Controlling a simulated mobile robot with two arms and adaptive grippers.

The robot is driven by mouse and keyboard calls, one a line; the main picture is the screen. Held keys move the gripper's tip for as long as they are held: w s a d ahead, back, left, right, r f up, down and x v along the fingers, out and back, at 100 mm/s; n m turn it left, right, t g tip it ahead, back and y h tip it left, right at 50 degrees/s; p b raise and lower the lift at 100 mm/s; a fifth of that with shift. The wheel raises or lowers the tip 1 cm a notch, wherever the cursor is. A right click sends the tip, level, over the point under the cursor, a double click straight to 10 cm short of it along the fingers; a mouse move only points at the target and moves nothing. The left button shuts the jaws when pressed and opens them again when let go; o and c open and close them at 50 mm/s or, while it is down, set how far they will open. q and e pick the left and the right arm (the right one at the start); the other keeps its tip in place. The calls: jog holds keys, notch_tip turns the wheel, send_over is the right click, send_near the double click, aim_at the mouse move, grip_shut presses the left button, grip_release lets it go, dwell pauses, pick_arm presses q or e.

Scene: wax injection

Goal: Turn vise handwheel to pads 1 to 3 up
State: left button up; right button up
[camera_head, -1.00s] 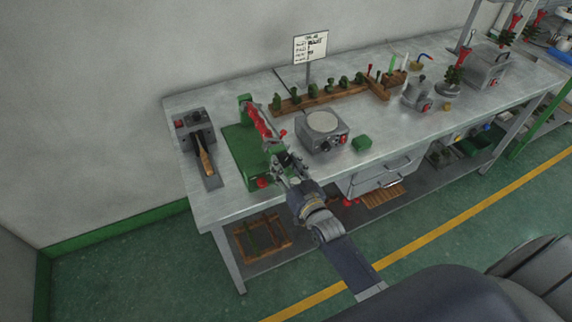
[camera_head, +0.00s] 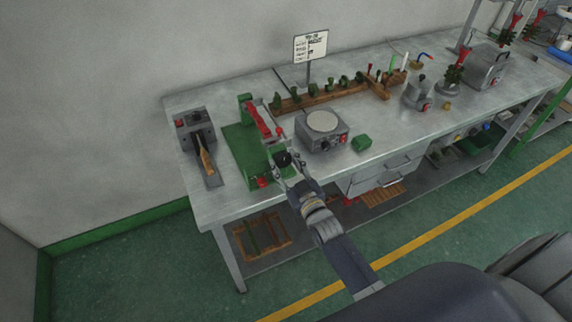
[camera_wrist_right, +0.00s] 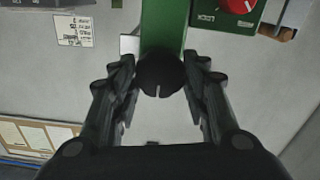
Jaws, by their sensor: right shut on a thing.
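The green vise (camera_head: 240,143) stands near the left end of the bench, with red pads (camera_head: 257,120) along its upper part and a pale grey face beside them. Its dark round handwheel (camera_head: 283,159) is at the near end. My right gripper (camera_head: 284,164) is at this handwheel. In the right wrist view the fingers (camera_wrist_right: 160,88) stand on either side of the black handwheel (camera_wrist_right: 160,70), shut on it. A red lock knob (camera_wrist_right: 238,4) on a green block shows at the top; it is also low on the vise in the head view (camera_head: 263,182). My left gripper is out of view.
A grey box with a round plate (camera_head: 322,122) stands close right of the vise. A grey unit with a wooden-handled tool (camera_head: 206,158) is on its left.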

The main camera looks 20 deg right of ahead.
jog(key=shift+f, duration=0.15)
dwell(0.3)
jog(key=o, duration=1)
jog(key=shift+o, duration=0.2)
jog(key=shift+s, duration=0.1)
jog(key=s, duration=1.1)
jog(key=shift+s+d, duration=0.2)
jog(key=shift+s, duration=0.2)
